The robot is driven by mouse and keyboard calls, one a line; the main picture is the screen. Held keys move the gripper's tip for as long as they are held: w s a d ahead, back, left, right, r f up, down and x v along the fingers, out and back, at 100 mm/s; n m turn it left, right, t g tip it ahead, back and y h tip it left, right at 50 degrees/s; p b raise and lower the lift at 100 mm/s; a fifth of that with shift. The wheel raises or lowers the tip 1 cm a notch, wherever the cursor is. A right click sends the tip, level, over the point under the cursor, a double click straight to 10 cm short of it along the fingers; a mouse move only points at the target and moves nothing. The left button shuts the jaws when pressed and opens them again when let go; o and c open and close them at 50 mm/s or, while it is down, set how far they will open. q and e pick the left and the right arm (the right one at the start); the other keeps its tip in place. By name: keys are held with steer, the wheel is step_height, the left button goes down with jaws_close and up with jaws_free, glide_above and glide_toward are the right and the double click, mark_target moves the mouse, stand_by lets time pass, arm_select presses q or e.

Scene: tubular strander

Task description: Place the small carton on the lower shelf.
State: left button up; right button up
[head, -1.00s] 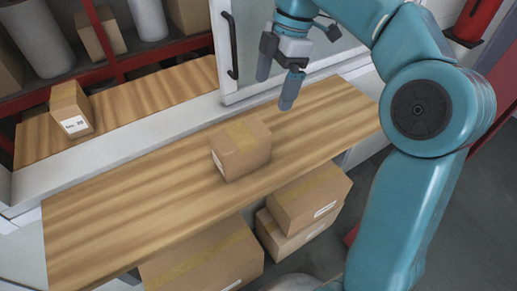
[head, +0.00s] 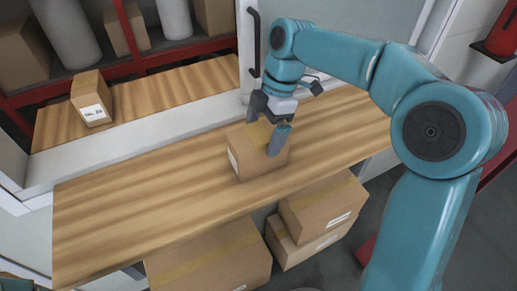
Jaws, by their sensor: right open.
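A small brown carton (head: 248,160) with a tape strip on top and a white label on its left side sits on the wooden counter (head: 130,225). My right gripper (head: 267,122) is over the carton in the head view, pointing down. Its jaws are open, with the near finger in front of the carton's right part and the other toward the far side. The far finger's tip is partly hidden, and I cannot tell whether either finger touches the carton. My left gripper is not in view.
Another labelled carton (head: 92,98) stands on a wooden ledge (head: 165,97) behind the white sill. A white door with a black handle (head: 253,42) is behind my gripper. Larger cartons (head: 215,262) (head: 322,205) sit below the counter. The counter's left half is clear.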

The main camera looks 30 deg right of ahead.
steer(key=shift+s+a+f, duration=0.1)
steer(key=shift+a+f, duration=0.1)
steer(key=shift+f, duration=0.15)
steer(key=x, duration=0.4)
steer(key=shift+a+f+p, duration=0.2)
steer(key=shift+f+p, duration=0.05)
steer(key=shift+p, duration=0.1)
steer(key=c, duration=1.2)
steer(key=shift+c, duration=1.1)
steer(key=shift+r, duration=0.15)
